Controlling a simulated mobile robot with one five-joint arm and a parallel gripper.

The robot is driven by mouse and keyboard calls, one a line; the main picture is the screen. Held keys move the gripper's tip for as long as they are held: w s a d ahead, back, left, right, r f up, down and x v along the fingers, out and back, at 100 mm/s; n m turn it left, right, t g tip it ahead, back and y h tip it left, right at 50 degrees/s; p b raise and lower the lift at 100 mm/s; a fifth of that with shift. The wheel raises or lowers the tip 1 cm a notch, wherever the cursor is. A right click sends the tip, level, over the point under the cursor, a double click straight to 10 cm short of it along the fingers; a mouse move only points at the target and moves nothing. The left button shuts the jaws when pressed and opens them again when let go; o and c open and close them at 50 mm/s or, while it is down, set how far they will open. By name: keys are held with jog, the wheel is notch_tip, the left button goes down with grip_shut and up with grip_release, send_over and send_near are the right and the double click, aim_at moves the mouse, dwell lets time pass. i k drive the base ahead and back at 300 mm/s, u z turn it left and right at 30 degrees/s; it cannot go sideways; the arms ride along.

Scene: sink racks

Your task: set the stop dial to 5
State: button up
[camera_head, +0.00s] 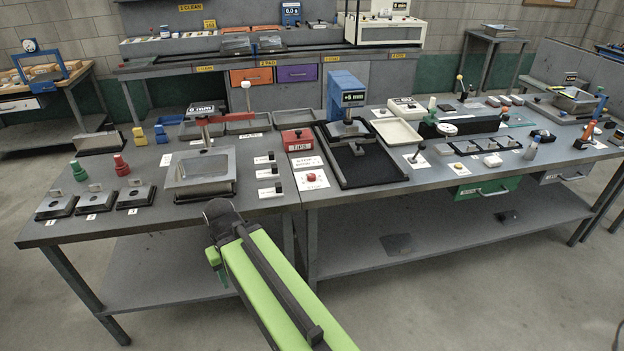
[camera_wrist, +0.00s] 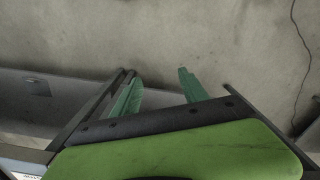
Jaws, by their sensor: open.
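My gripper (camera_wrist: 156,82) shows in the wrist view, with two green fingers spread apart and nothing between them. Beyond the fingers is bare grey floor. I cannot tell which control is the stop dial or read a setting. No dial shows in the wrist view.
A blue press (camera_head: 346,92) with a small mm display stands behind a black tray (camera_head: 373,167). A grey metal basin (camera_head: 201,187) and several black switches on white cards are left of the red knob. A red box (camera_head: 297,139) stands behind it. Floor in front is clear.

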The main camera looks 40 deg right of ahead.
aim_at(311, 177)
jog(key=u, duration=0.25)
jog(key=i, duration=0.9)
jog(key=u, duration=0.2)
